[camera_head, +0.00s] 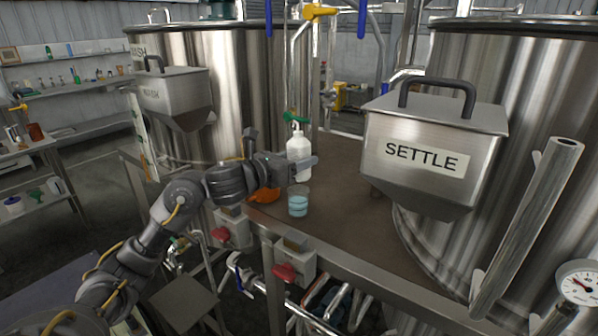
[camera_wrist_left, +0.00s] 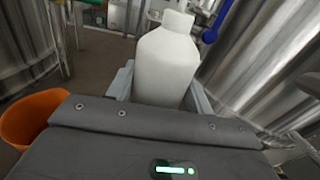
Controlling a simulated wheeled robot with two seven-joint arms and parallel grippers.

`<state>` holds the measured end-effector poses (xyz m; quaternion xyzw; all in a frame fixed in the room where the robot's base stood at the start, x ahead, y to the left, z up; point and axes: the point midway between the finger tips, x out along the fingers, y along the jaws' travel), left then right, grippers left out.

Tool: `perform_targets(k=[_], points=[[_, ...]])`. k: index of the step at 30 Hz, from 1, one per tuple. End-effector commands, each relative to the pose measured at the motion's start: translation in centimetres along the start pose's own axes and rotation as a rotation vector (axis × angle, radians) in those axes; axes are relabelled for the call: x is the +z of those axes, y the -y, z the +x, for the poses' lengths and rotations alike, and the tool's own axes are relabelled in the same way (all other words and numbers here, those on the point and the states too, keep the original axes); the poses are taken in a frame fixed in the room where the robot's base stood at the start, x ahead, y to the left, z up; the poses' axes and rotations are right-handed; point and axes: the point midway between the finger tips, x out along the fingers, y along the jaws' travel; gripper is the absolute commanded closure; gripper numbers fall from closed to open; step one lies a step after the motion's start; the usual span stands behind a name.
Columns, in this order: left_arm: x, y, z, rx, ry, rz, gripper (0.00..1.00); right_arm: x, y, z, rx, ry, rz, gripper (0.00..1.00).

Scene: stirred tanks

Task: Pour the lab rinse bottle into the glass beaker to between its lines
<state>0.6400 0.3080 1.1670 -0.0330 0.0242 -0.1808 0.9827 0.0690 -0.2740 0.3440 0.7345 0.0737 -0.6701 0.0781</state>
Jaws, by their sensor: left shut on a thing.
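The lab rinse bottle (camera_head: 299,155) is white with a green top and stands upright above or on the brown bench top. My left gripper (camera_head: 303,168) is shut on it, with a finger on its near side. In the left wrist view the bottle (camera_wrist_left: 167,62) sits between the two fingers (camera_wrist_left: 160,85). The glass beaker (camera_head: 298,203) stands on the bench just in front of and below the gripper, with pale blue liquid in it. Its lines are too small to read. I cannot tell whether the bottle touches the bench. My right gripper is not in view.
An orange container (camera_head: 264,194) sits left of the beaker; it also shows in the left wrist view (camera_wrist_left: 32,118). A steel hopper marked SETTLE (camera_head: 422,152) overhangs the bench on the right. Another hopper (camera_head: 172,97) is at left. Large steel tanks flank the bench (camera_head: 335,205).

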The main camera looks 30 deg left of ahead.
Motion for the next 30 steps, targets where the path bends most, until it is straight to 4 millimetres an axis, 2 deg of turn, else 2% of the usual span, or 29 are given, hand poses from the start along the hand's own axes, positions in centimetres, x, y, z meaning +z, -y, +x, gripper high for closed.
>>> perform_targets(k=[1, 9, 30], points=[[-0.1, -0.1, 0.1, 0.000, 0.008, 0.012, 0.79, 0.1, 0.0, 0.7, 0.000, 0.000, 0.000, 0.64], [0.6, -0.3, 0.2, -0.001, 0.031, 0.061, 0.79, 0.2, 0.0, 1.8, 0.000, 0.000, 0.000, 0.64], [0.9, -0.4, 0.2, -0.001, 0.037, 0.074, 0.79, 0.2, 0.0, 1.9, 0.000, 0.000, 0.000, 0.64]])
